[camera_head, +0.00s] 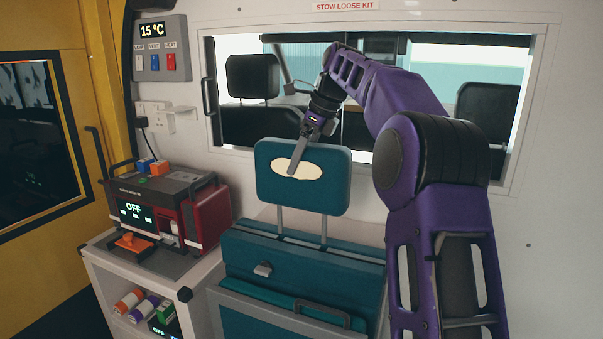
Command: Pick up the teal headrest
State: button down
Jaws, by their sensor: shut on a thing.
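The teal headrest (330,190) stands upright on two metal posts above the teal folded seat (285,265). It has a cream oval patch on its front face. My gripper (293,172) reaches down from the upper right with its fingers at the headrest, in front of the cream patch. The gripper is shut on the headrest. The far finger is hidden from this view. The lower ends of the posts meet the top of the seat.
A red and black device (205,215) reading OFF stands on a white shelf unit (98,262) at left. A window (430,60) with a frame lies behind my arm, with dark seats beyond. A switch panel (162,62) is on the wall.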

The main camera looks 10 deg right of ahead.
jog(key=s+d+r, duration=0.1)
jog(key=s+d, duration=0.4)
jog(key=d, duration=0.2)
jog(key=s+d+r+b, duration=0.1)
jog(key=s+d, duration=0.4)
jog(key=d, duration=0.3)
notch_tip(320, 180, up, 9)
jog(key=p, duration=0.1)
dwell(1.7)
